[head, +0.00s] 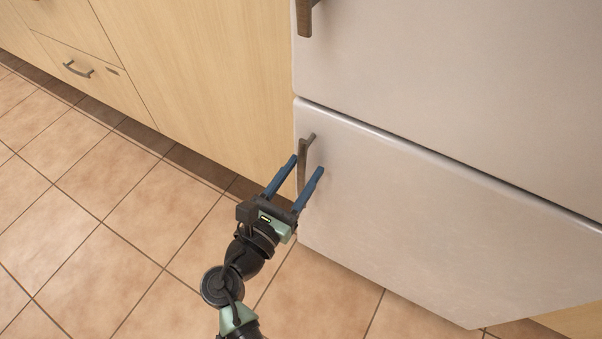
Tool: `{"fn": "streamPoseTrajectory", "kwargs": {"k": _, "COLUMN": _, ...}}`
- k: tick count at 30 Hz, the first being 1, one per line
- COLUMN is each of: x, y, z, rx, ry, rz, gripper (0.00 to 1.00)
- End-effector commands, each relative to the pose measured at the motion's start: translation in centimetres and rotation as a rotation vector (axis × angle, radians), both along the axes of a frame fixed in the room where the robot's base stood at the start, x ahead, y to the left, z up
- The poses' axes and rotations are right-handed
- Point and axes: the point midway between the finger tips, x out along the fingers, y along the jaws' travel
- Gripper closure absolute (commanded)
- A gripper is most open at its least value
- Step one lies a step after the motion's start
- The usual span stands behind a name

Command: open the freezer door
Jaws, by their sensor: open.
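The freezer door (420,230) is the lower pale panel of the fridge, at the right. It appears shut, with a dark seam along its top edge. Its brown handle (304,150) stands upright near the door's left edge. My gripper (306,163) is open, and its two blue fingers point toward the door. In the picture the fingers lie on either side of the lower part of the handle. The handle's lower end is partly hidden by the gripper, and I cannot tell whether a finger touches it.
The upper fridge door (460,90) with its own handle (304,18) is above the freezer door. Wooden cabinets (200,70) stand directly left of the fridge, with a drawer handle (77,69) at the far left. The tiled floor (110,230) in front is clear.

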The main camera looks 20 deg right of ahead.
Motion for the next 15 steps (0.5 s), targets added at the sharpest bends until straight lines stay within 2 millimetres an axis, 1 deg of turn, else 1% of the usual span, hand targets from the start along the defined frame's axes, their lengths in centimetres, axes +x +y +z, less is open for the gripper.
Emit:
{"fn": "streamPoseTrajectory", "kwargs": {"k": 7, "x": 0.04, "y": -0.07, "z": 0.02, "rx": 0.000, "ry": 0.000, "rz": 0.000, "gripper": 0.50}}
{"fn": "streamPoseTrajectory", "kwargs": {"k": 11, "x": 0.03, "y": -0.05, "z": 0.01, "rx": 0.000, "ry": 0.000, "rz": 0.000, "gripper": 0.73}}
{"fn": "streamPoseTrajectory", "kwargs": {"k": 12, "x": 0.02, "y": -0.05, "z": 0.01, "rx": 0.000, "ry": 0.000, "rz": 0.000, "gripper": 0.81}}
{"fn": "streamPoseTrajectory", "kwargs": {"k": 14, "x": 0.02, "y": -0.05, "z": 0.01, "rx": 0.000, "ry": 0.000, "rz": 0.000, "gripper": 0.91}}
{"fn": "streamPoseTrajectory", "kwargs": {"k": 15, "x": 0.02, "y": -0.04, "z": 0.00, "rx": 0.000, "ry": 0.000, "rz": 0.000, "gripper": 0.99}}
